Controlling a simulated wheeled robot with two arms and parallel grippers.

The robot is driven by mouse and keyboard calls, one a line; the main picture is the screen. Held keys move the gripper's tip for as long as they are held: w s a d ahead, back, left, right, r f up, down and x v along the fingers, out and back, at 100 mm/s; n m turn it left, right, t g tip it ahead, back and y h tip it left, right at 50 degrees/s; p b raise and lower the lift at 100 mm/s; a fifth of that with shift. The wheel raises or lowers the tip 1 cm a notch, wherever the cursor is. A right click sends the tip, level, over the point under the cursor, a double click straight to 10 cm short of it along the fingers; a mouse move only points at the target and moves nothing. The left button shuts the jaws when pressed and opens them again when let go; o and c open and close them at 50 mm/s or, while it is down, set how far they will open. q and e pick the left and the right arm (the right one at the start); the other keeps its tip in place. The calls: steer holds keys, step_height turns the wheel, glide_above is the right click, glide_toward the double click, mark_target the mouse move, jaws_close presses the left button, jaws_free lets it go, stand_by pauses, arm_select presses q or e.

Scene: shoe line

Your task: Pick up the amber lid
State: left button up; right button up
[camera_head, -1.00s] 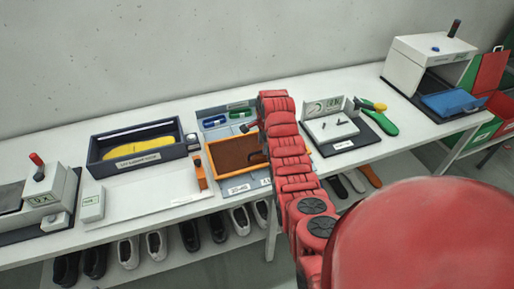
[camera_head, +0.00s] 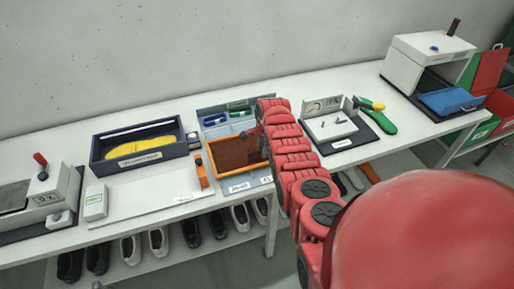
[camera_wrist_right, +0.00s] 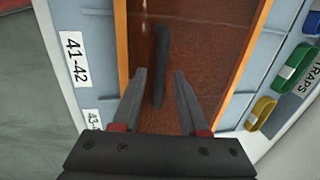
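The amber lid (camera_head: 230,153) is a brown-orange, see-through panel with orange edges. It lies over a blue-grey tray on the table, and my right arm hides its right part. In the right wrist view, the lid (camera_wrist_right: 210,42) fills the middle and carries a dark bar handle (camera_wrist_right: 161,40). My right gripper (camera_wrist_right: 159,75) is open, with one finger on each side of the handle and a gap showing on both sides. My right gripper is mostly hidden behind its arm in the head view. My left gripper is not in view.
Blue and green straps (camera_head: 240,107) lie in the tray's back slots. A dark box with a yellow insole (camera_head: 140,142) and a white board (camera_head: 145,192) are to the left. A white fixture (camera_head: 330,127) is to the right. Several shoes stand on the shelf below.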

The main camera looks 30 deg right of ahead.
jaws_close()
stand_by(1.2)
